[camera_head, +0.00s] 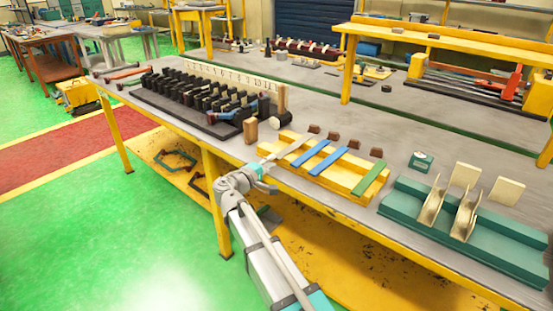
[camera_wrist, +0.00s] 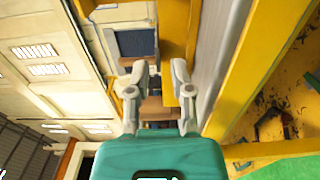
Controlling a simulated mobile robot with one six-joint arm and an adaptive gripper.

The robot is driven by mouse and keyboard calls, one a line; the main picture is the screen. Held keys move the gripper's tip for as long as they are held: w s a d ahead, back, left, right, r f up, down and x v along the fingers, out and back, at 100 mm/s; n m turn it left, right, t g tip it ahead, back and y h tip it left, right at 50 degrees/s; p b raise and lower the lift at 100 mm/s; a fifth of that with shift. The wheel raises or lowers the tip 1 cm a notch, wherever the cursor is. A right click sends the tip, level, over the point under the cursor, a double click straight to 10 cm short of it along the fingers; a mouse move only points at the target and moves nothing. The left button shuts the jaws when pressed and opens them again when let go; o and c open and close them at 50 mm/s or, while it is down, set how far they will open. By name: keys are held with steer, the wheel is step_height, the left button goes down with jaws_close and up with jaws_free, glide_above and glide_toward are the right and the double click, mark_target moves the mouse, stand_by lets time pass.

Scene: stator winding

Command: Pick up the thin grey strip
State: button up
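My gripper (camera_head: 266,172) is near the strip's front end, at the bench's front edge. In the head view I cannot tell whether it touches the strip. In the wrist view my gripper (camera_wrist: 160,70) has its two fingers apart with a clear gap between them. The grey strip cannot be made out in the wrist view.
Several small brown blocks (camera_head: 333,135) sit behind the yellow block. A green fixture (camera_head: 405,198) with curved pale pieces is at the right. The bench top (camera_head: 300,112) behind is mostly clear.

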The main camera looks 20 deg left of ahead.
steer(key=shift+x, duration=1.15)
steer(key=shift+c, duration=0.3)
jaws_close()
steer(key=shift+r, duration=0.1)
steer(key=shift+r+p, duration=1.2)
steer(key=shift+p, duration=0.15)
